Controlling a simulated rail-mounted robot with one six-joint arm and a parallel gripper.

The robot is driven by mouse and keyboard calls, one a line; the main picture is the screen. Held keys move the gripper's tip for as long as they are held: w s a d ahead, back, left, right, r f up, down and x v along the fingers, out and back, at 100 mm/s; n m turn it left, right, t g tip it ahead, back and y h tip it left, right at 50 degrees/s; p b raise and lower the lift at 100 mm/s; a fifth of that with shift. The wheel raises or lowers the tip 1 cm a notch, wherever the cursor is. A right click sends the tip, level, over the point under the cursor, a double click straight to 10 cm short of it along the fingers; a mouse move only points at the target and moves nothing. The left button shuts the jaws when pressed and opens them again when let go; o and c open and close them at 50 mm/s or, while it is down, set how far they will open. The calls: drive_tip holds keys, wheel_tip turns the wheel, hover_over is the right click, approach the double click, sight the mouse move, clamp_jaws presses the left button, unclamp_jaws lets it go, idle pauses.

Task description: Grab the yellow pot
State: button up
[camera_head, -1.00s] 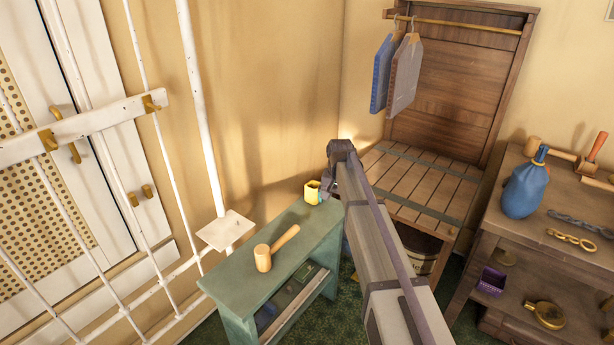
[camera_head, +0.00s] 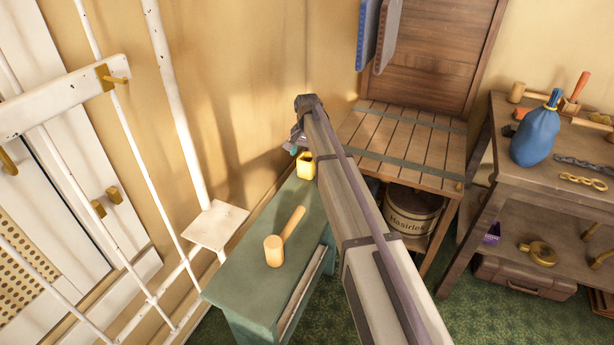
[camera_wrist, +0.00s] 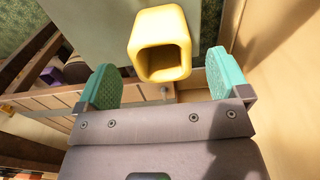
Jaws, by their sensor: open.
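The yellow pot (camera_head: 306,167) stands at the far end of the green bench (camera_head: 262,252). It is a small hollow block with a squarish opening. In the wrist view the pot (camera_wrist: 160,45) is at the top centre, its dark opening facing the camera. My gripper (camera_wrist: 163,82) is open, with its two teal fingers spread apart. The pot appears just beyond the fingertips, in line with the gap between them, and nothing is held. In the head view my gripper (camera_head: 293,143) is just behind and left of the pot, partly hidden by my arm.
A wooden mallet (camera_head: 284,238) lies on the bench nearer the camera. A white barred rack (camera_head: 160,120) stands at the left near the wall. A slatted wooden seat (camera_head: 410,140) is behind right, and a workbench with a blue bottle (camera_head: 536,135) is at the right.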

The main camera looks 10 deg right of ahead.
drive_tip(key=shift+f, duration=0.1)
wheel_tip(320, 180, down, 5)
drive_tip(key=b, duration=0.5)
drive_tip(key=shift+w+f, duration=0.15)
drive_tip(key=shift+r, duration=0.2)
drive_tip(key=c, duration=1.2)
